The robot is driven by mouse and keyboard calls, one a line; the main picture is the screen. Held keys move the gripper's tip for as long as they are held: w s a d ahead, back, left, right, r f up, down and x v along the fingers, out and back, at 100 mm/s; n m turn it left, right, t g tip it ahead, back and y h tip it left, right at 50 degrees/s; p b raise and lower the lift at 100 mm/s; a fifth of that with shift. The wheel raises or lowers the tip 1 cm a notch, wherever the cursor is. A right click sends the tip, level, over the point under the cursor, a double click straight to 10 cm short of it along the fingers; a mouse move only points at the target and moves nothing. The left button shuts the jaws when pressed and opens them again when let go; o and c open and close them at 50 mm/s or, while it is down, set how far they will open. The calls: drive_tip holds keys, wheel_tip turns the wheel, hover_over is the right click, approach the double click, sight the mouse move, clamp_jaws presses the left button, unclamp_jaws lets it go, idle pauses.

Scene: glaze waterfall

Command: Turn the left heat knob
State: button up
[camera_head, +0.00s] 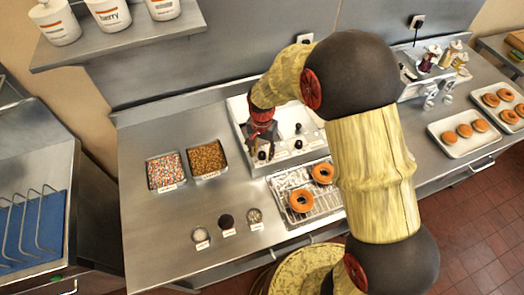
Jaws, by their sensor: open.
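The white glaze machine (313,143) stands on the steel counter behind the wire rack. Several small black knobs show on it. The front left knob (262,155) is at the gripper's fingertips, and another knob (298,144) is to its right. Labels near the knobs are too small to read, so I cannot confirm which is the left heat knob. My gripper (259,150) points down over the machine's left part, open, with its fingers close to the front left knob. I cannot tell whether they touch it. My arm hides the machine's right side.
A wire rack with two donuts (301,201) is in front of the machine. Trays of sprinkles (165,171) and brown topping (207,159) lie to the left, with small bowls (226,221) in front. A shelf with tubs (108,14) hangs upper left. Donut trays (450,149) are at right.

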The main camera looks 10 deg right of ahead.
drive_tip(key=shift+c, duration=0.5)
clamp_jaws()
drive_tip(key=shift+n, duration=0.4)
drive_tip(key=n, duration=0.3)
drive_tip(key=shift+r+n, duration=0.1)
drive_tip(key=shift+n, duration=0.3)
drive_tip(key=n, duration=0.4)
drive_tip(key=shift+n, duration=0.3)
drive_tip(key=n, duration=0.4)
drive_tip(key=shift+n+p, duration=0.3)
drive_tip(key=shift+n, duration=2.1)
